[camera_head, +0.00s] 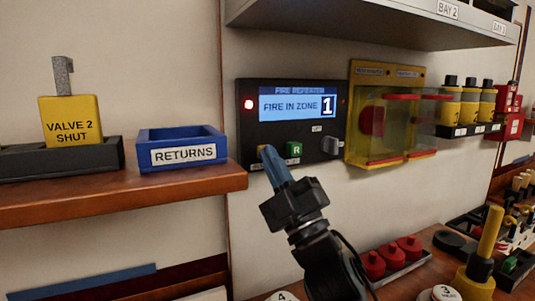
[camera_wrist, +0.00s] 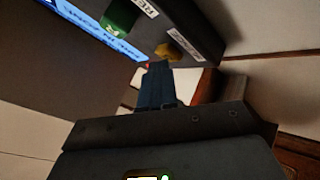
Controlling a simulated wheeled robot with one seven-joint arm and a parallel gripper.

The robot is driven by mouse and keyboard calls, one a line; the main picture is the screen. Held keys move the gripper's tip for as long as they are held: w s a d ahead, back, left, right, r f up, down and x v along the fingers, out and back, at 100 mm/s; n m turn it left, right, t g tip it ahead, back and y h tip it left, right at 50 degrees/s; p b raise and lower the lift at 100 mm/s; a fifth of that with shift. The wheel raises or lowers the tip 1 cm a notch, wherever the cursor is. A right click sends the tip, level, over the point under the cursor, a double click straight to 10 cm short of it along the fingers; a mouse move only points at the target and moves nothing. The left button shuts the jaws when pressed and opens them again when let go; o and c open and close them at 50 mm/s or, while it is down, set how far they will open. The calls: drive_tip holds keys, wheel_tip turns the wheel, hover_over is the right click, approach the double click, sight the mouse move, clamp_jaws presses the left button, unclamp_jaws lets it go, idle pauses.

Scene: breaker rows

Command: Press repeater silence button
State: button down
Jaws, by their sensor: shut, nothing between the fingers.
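The fire repeater (camera_head: 292,122) is a dark wall box with a lit blue screen reading "FIRE IN ZONE 1" and a red lamp (camera_head: 248,104). A yellow button (camera_head: 262,149) sits at its lower left, partly hidden by my fingertips; its label is not legible. A green button marked R (camera_head: 294,149) is to its right. In the wrist view the yellow button (camera_wrist: 176,51) and green button (camera_wrist: 122,14) both show. My gripper (camera_head: 268,153) is shut and empty. Its blue tips (camera_wrist: 158,68) are right by the yellow button; I cannot tell whether they touch.
A wooden shelf (camera_head: 200,180) with a blue RETURNS tray (camera_head: 182,133) ends just left of the repeater. A yellow box with clear covers (camera_head: 395,110) is close on the right. A grey shelf (camera_head: 370,25) overhangs above. Red round pieces (camera_head: 392,255) stand on the bench below.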

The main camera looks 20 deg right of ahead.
drive_tip(key=shift+s, duration=0.4)
drive_tip(key=shift+s+p, duration=1.3)
drive_tip(key=shift+s, duration=1.7)
